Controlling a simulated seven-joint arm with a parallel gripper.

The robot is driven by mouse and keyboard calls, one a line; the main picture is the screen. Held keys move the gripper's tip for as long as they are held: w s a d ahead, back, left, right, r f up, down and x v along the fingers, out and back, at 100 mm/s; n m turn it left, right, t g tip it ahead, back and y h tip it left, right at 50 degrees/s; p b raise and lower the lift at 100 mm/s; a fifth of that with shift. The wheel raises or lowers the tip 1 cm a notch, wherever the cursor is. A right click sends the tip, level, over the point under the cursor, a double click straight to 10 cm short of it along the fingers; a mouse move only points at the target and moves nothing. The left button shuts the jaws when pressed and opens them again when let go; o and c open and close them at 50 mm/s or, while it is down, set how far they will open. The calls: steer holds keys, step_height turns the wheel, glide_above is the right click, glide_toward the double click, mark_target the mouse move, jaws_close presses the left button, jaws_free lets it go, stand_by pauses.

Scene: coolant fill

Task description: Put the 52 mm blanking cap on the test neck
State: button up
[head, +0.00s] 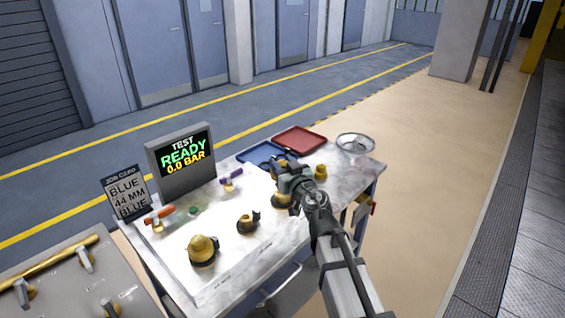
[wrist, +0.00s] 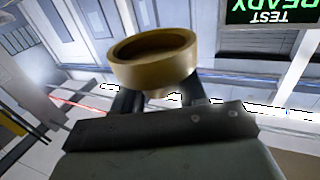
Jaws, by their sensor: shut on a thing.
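My gripper (head: 284,163) is over the right half of the bench, near the trays. In the wrist view its two fingers (wrist: 158,98) are shut on a brass-coloured round cap (wrist: 152,68) with a hollow, open face. Its size cannot be read. Brass-coloured fittings stand on the bench: a large one (head: 203,250) at the front left, a smaller one (head: 248,222) in the middle, one (head: 282,201) partly behind my arm, and one (head: 320,172) at the right. I cannot tell which is the test neck.
A screen (head: 182,158) reads "TEST READY 0.0 BAR". A job card (head: 126,192) reads "BLUE 44 MM BLUE". A blue tray (head: 250,155), red tray (head: 300,139) and clear round dish (head: 355,143) stand at the back. Orange (head: 159,214) and purple (head: 231,176) handles rise from the bench.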

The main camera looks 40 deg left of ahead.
steer(key=shift+f, duration=2.55)
steer(key=shift+f, duration=1.4)
steer(key=o, duration=1.1)
steer(key=v, duration=1.2)
